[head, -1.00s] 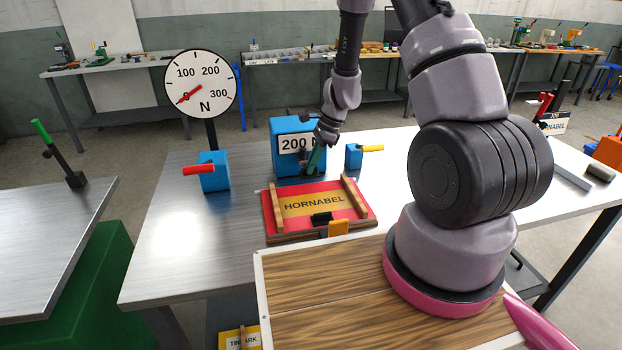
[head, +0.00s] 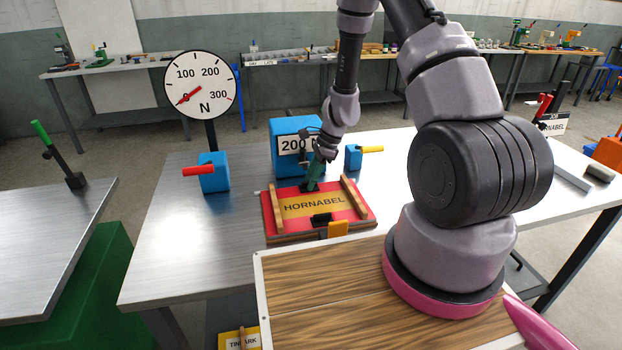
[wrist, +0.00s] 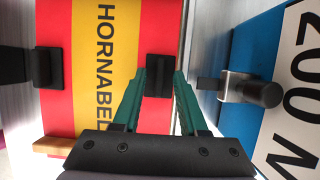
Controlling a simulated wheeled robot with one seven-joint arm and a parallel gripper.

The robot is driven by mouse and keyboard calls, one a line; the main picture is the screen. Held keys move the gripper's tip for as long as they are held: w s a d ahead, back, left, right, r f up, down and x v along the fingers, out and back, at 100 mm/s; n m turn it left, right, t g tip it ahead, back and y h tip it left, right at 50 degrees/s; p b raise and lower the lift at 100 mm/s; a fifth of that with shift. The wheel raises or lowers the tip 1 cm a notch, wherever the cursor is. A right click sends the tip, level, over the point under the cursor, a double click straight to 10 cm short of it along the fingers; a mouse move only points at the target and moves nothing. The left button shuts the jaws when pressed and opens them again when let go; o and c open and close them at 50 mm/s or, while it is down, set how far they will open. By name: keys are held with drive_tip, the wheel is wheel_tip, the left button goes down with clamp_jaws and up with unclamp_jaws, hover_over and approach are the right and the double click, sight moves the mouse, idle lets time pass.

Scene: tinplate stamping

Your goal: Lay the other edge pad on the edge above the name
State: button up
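The red plate (head: 330,212) with the yellow HORNABEL name band (head: 298,208) lies on the metal table. One black edge pad (head: 321,219) rests on the edge below the name; it also shows in the wrist view (wrist: 50,68). The other black edge pad (wrist: 159,88) is between my fingertips, over the red edge above the name. It looks at or very near plate level; contact is not clear. My gripper (head: 310,187) has green fingers, which look closed about this pad, also in the wrist view (wrist: 162,72).
Wooden strips stand along the plate's left (head: 277,210) and right (head: 354,198) sides. An orange block (head: 337,229) is at the near edge. The blue 200 N block (head: 283,135) stands close behind; its dark knob (wrist: 262,94) is beside my fingers. Blue blocks with red (head: 213,178) and yellow (head: 353,158) levers flank it.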

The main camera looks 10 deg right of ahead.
drive_tip(key=shift+r, duration=0.15)
drive_tip(key=s+d+r+n+t, duration=0.1)
drive_tip(key=s+d+r+n, duration=0.15)
drive_tip(key=r, duration=1.35)
drive_tip(key=s+d+r+n+t, duration=0.15)
drive_tip(key=s+r+n, duration=0.25)
drive_tip(key=r, duration=1.1)
drive_tip(key=s+d+r+n+t+h, duration=0.1)
drive_tip(key=s+r+n+t, duration=0.3)
drive_tip(key=s+r, duration=0.9)
drive_tip(key=s+n+h, duration=0.1)
drive_tip(key=s+n, duration=0.1)
drive_tip(key=n, duration=0.1)
drive_tip(key=shift+s+d+t, duration=0.35)
drive_tip(key=shift+s+d, duration=0.05)
